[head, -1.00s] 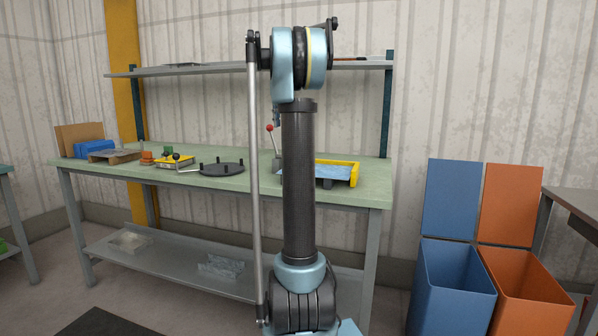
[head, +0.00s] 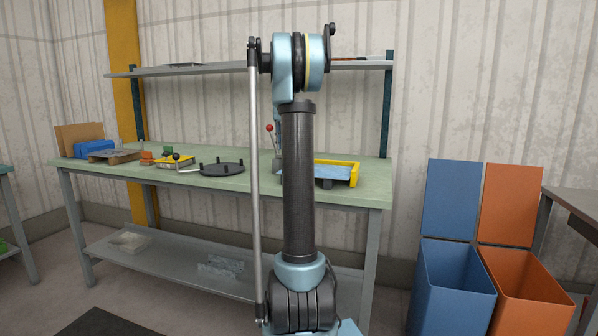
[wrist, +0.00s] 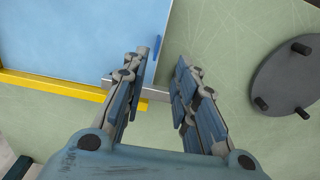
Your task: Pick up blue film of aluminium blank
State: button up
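The blue film (wrist: 75,38) covers the flat blank at the upper left of the wrist view, with a yellow edge (wrist: 50,86) along its near side. A darker blue strip (wrist: 157,47) stands out near the right edge of the film. My gripper (wrist: 166,66) is open and empty, with its left finger over the blank's right edge area and its right finger over the green bench top. I cannot tell whether a finger touches the film. In the head view, the film (head: 333,172) shows in the yellow-edged fixture (head: 354,175), partly hidden by my arm.
A dark disc with upright pegs (wrist: 284,82) lies right of my gripper; it also shows in the head view (head: 222,169). A red-knobbed lever (head: 269,128) stands near my arm. Blue (head: 453,285) and orange (head: 525,290) bins stand at the right. A shelf (head: 220,69) runs above the bench.

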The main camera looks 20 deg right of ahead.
jog(key=shift+s+d+f, duration=0.1)
jog(key=shift+d+f, duration=0.05)
jog(key=shift+f, duration=1.6)
jog(key=shift+d+f, duration=0.15)
jog(key=shift+f, duration=1.55)
jog(key=shift+c, duration=0.6)
grip_shut()
